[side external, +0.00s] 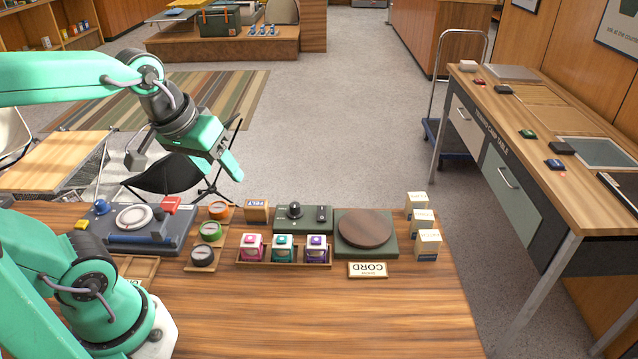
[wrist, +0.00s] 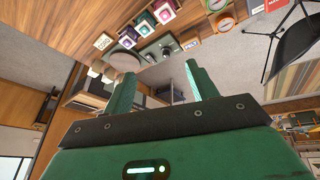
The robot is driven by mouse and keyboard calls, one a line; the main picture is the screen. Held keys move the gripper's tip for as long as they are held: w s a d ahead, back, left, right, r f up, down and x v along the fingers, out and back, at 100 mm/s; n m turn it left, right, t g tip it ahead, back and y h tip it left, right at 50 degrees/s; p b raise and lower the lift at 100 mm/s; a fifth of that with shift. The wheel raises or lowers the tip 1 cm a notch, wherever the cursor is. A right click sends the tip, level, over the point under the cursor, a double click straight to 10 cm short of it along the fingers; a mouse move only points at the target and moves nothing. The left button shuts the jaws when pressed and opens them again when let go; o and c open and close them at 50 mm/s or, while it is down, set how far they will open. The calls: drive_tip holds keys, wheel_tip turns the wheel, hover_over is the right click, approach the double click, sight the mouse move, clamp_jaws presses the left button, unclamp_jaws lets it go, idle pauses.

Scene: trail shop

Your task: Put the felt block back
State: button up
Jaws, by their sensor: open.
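A small wooden block with a blue label, which seems to read FELT (side external: 256,211), stands at the bench's back edge. It is between the orange ring and a dark green box with a black knob. It also appears small in the wrist view (wrist: 190,44). I take it for the felt block. My gripper (side external: 230,165) is raised beyond the back edge of the bench, up and left of the block and apart from it. In the wrist view its two green fingers (wrist: 160,72) are spread with nothing between them.
Pink, teal and purple cubes stand in a wooden tray (side external: 284,264). A wooden disc (side external: 365,229) lies on a green base beside a CORD sign (side external: 367,269). Cream boxes (side external: 428,243) stand at right, a blue-grey device (side external: 135,228) at left. The bench front (side external: 320,320) is clear.

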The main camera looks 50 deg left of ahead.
drive_tip(key=s+m, duration=0.1)
drive_tip(key=m, duration=0.1)
drive_tip(key=s+d+m, duration=0.1)
drive_tip(key=m, duration=0.1)
drive_tip(key=shift+s+r+t, duration=0.15)
drive_tip(key=shift+s+t, duration=0.1)
drive_tip(key=shift+t, duration=0.15)
idle(0.9)
